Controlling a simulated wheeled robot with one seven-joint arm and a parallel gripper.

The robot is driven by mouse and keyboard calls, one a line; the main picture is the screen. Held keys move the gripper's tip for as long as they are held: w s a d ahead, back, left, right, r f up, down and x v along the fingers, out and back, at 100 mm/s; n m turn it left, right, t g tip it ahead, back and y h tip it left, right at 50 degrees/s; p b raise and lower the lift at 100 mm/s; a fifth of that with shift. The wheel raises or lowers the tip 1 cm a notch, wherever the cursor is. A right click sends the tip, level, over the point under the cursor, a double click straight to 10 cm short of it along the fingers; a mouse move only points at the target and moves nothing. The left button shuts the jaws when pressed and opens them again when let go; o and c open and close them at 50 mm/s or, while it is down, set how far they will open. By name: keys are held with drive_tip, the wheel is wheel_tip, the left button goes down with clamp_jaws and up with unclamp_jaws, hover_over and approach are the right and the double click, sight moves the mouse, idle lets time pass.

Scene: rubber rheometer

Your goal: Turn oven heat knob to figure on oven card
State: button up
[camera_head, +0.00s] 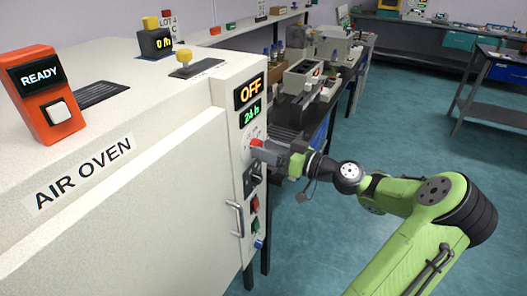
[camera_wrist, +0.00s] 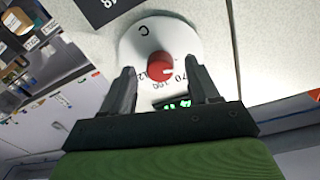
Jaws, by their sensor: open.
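The red heat knob (camera_wrist: 160,66) sits on a round white dial (camera_wrist: 143,31) marked with C and figures including 70 and 100. A small pale mark shows on the knob, seemingly towards the 70 side. My gripper (camera_wrist: 163,72) is open, one finger on each side of the knob; I cannot tell whether either touches. In the head view the red knob (camera_head: 257,142) shows on the air oven's (camera_head: 130,190) control panel, with my gripper (camera_head: 265,152) at it. A card (camera_head: 170,18) behind the oven reads LOT and 4 C, partly hidden by a box.
The panel's OFF display (camera_head: 249,91) and green 24 h display (camera_head: 250,114) are above the knob; more switches and a door handle (camera_head: 236,219) are below. An orange READY box (camera_head: 41,94) and a yellow-topped box (camera_head: 155,41) stand on the oven. A bench with instruments (camera_head: 305,75) lies behind.

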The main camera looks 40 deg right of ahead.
drive_tip(key=shift+w+a, duration=0.2)
drive_tip(key=shift+w, duration=0.5)
drive_tip(key=shift+c, duration=0.3)
drive_tip(key=c, duration=1)
